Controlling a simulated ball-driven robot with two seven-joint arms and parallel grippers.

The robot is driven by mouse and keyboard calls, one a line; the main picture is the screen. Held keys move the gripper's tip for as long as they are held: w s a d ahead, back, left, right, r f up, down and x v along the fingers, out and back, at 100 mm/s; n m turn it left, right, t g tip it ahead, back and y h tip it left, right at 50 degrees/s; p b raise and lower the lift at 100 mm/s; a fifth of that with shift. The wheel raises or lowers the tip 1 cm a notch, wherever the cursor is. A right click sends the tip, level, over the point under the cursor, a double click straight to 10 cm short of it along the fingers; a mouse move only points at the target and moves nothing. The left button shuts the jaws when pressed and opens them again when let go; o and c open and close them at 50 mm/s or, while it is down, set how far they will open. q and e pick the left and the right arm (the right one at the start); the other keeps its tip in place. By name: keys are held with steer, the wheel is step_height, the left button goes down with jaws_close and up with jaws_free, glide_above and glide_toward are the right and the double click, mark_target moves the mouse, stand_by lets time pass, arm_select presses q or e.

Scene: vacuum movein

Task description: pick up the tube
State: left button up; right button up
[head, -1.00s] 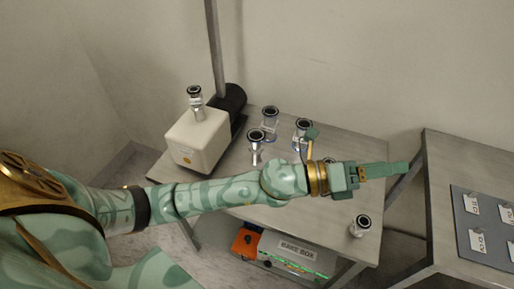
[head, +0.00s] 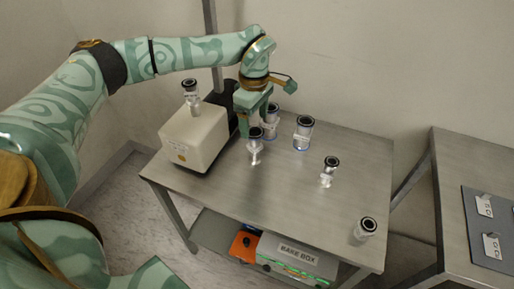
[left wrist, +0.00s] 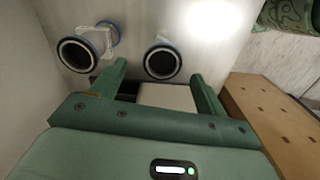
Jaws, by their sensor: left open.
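Several metal tube fittings with black ring tops stand on the steel table (head: 215,197). The tube (head: 255,147) closest to my left gripper stands upright near the white box. My left gripper (head: 255,122) points down, open and empty, with its fingertips around or just above that tube's top; I cannot tell exactly which. In the left wrist view a ring-topped tube (left wrist: 162,62) lies ahead between the open fingers, and another (left wrist: 76,54) is outside them to the left. My right gripper is not in view.
A larger tube (head: 304,133) stands right of the gripper, and another (head: 271,118) is partly hidden behind it. Smaller tubes (head: 329,172) (head: 366,229) stand farther right. The white box (head: 193,140) with a fitting on top is close on the left. The table's front middle is clear.

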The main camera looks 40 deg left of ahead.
mark_target(255, 131)
arm_select(q)
step_height(255, 131, down, 4)
steer(key=shift+f+b, duration=0.2)
steer(key=shift+b, duration=0.45)
step_height(255, 131, down, 4)
steer(key=shift+s+b, duration=0.15)
steer(key=shift+b, duration=1.1)
steer(key=shift+f, duration=0.5)
steer(key=shift+d+r, duration=0.1)
steer(key=shift+r, duration=0.05)
steer(key=shift+c, duration=0.3)
steer(key=c, duration=1.1)
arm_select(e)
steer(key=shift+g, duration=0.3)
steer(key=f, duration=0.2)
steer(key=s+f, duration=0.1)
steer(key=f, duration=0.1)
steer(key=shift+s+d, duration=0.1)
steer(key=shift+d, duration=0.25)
